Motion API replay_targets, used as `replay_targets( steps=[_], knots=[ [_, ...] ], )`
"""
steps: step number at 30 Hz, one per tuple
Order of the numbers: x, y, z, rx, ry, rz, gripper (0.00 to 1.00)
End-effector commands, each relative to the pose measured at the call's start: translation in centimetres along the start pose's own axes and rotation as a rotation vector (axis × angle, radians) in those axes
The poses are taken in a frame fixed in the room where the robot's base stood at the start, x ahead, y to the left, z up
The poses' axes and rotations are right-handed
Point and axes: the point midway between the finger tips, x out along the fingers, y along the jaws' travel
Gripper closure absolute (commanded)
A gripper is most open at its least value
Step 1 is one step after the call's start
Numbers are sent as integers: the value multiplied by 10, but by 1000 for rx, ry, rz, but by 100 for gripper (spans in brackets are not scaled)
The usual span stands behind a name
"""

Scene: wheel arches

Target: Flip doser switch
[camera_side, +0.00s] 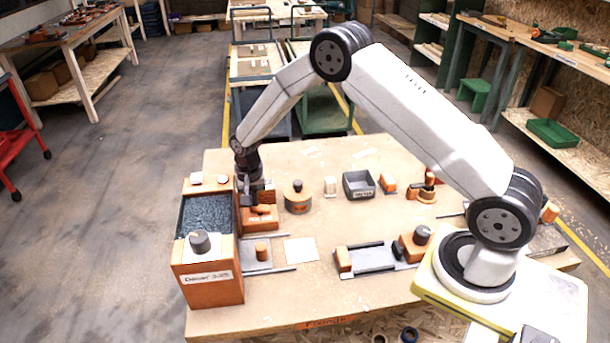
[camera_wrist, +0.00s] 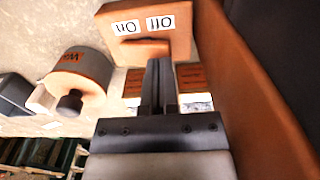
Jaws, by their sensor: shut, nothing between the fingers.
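The doser (camera_side: 208,290) is an orange box at the table's left, with dark material in its open top and a grey knob in front. Beside it sits the orange switch box (camera_side: 262,222). In the wrist view the switch box (camera_wrist: 172,14) carries two white labels, "On" and "Off", upside down. A raised orange switch piece (camera_wrist: 135,45) lies just below the labels. My gripper (camera_wrist: 158,62) is shut and empty, its fingertips at this piece on the "Off" side; I cannot tell whether they touch. In the side view my gripper (camera_side: 248,203) points down at the switch box, partly hiding it.
The doser's tall orange wall (camera_wrist: 245,95) is close on the right in the wrist view. A round orange pot with a dark knob (camera_side: 297,198) stands right of the switch box. A grey bin (camera_side: 359,185) is further right. A white sheet (camera_side: 301,250) lies in front.

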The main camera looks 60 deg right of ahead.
Motion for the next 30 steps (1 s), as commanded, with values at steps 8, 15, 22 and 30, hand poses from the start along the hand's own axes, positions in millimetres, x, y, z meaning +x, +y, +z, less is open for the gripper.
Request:
replay_targets(
  steps=[8,15,22,30],
  knots=[
    [3,0,0,0,0,0,100],
    [6,0,0,0,-1,1,100],
    [9,0,0,0,-1,1,100],
    [9,0,0,0,-1,1,100]
  ],
)
